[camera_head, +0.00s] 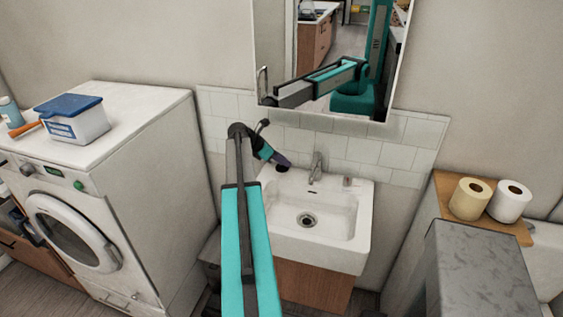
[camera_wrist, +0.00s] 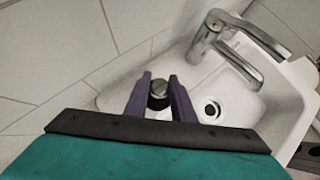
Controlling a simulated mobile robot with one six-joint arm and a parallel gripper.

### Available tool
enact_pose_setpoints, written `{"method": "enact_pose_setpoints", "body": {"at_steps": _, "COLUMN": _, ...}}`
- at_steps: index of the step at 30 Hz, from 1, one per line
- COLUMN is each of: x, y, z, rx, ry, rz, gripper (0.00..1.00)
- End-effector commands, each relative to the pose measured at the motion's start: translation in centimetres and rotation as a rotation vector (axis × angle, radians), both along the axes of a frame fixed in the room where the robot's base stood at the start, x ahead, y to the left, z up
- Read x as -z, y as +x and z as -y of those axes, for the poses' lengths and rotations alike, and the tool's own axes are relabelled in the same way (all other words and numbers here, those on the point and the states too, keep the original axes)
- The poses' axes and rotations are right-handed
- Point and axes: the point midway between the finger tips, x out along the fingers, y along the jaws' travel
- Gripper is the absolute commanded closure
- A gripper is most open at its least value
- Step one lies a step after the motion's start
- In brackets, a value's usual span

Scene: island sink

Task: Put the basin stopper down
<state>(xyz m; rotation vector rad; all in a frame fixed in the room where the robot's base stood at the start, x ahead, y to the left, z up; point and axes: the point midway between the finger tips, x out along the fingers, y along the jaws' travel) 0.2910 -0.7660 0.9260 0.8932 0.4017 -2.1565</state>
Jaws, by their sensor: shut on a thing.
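My gripper (camera_head: 279,160) is at the back left corner of the white basin (camera_head: 278,230), over or near its rim. In the wrist view its two purple fingers (camera_wrist: 160,80) are shut on the basin stopper (camera_wrist: 158,88), a small dark round piece with a silvery top. The stopper also shows as a dark spot at the fingertips in the head view (camera_head: 282,168). I cannot tell whether it touches the rim. The open drain hole (camera_head: 306,219) is in the basin's floor, apart from the stopper; it also shows in the wrist view (camera_wrist: 209,110).
A chrome faucet (camera_head: 316,167) stands on the back rim, right of my gripper. A tiled wall (camera_head: 340,145) and a mirror (camera_head: 330,70) are behind. A washing machine (camera_head: 130,180) stands left; toilet rolls (camera_head: 470,199) sit on a shelf at right.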

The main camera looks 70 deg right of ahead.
Motion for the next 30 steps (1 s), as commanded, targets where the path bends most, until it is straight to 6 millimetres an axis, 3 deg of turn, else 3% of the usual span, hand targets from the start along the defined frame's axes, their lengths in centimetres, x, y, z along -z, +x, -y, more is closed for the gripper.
{"method": "enact_pose_setpoints", "body": {"at_steps": 9, "x": 0.2, "y": 1.3, "z": 2.4, "rx": -0.001, "ry": -0.001, "rz": 0.0, "gripper": 0.99}}
{"method": "enact_pose_setpoints", "body": {"at_steps": 23, "x": 0.4, "y": 1.4, "z": 2.4, "rx": -0.002, "ry": 0.0, "rz": -0.001, "gripper": 0.99}}
{"method": "enact_pose_setpoints", "body": {"at_steps": 30, "x": 2.1, "y": 1.4, "z": 2.4, "rx": -0.002, "ry": 0.001, "rz": -0.002, "gripper": 0.99}}
